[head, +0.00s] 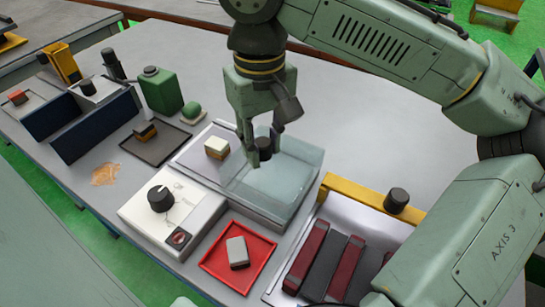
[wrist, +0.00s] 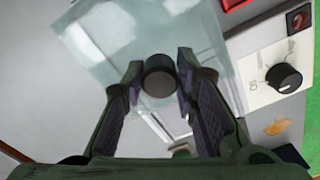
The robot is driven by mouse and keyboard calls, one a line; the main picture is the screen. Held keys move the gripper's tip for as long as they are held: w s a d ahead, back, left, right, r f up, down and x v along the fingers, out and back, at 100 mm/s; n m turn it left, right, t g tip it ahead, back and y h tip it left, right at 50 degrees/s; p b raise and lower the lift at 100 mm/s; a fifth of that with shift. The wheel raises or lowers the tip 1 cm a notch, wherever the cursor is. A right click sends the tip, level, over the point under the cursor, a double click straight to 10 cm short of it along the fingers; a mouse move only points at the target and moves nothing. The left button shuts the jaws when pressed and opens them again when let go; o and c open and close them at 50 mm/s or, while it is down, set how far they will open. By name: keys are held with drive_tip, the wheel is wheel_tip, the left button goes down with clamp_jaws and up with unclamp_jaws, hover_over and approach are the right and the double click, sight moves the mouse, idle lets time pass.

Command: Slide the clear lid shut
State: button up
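The clear lid (head: 290,172) is a transparent, bluish panel on a low tray-like box (head: 188,157). It covers the right part of the box and leaves the left part uncovered. A cream and tan block (head: 217,147) sits in the uncovered part. A round black knob (head: 264,150) stands on the lid and also shows in the wrist view (wrist: 160,80). My gripper (head: 263,148) points down over the lid, with one finger on each side of the knob. In the wrist view the fingers (wrist: 160,75) appear to close against the knob's sides.
A white box with a black dial (head: 161,198) stands in front of the lidded box. A red tray (head: 265,250) with a grey block lies nearby. A yellow-edged rack (head: 345,192) is at the right. A dark tray (head: 170,152) and green bottle (head: 161,90) are at the left.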

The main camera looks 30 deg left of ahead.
drive_tip(key=shift+c, duration=1.4)
drive_tip(key=shift+s+a+p, duration=0.2)
drive_tip(key=shift+a+p, duration=0.9)
drive_tip(key=shift+a, duration=2)
drive_tip(key=shift+s+a+p, duration=0.2)
drive_tip(key=shift+a+p, duration=0.9)
drive_tip(key=shift+a, duration=1.95)
drive_tip(key=o, duration=0.8)
drive_tip(key=shift+o, duration=0.2)
wheel_tip(320, 180, up, 2)
drive_tip(key=shift+r+p, duration=0.1)
drive_tip(key=shift+p, duration=0.85)
drive_tip(key=shift+r, duration=1.9)
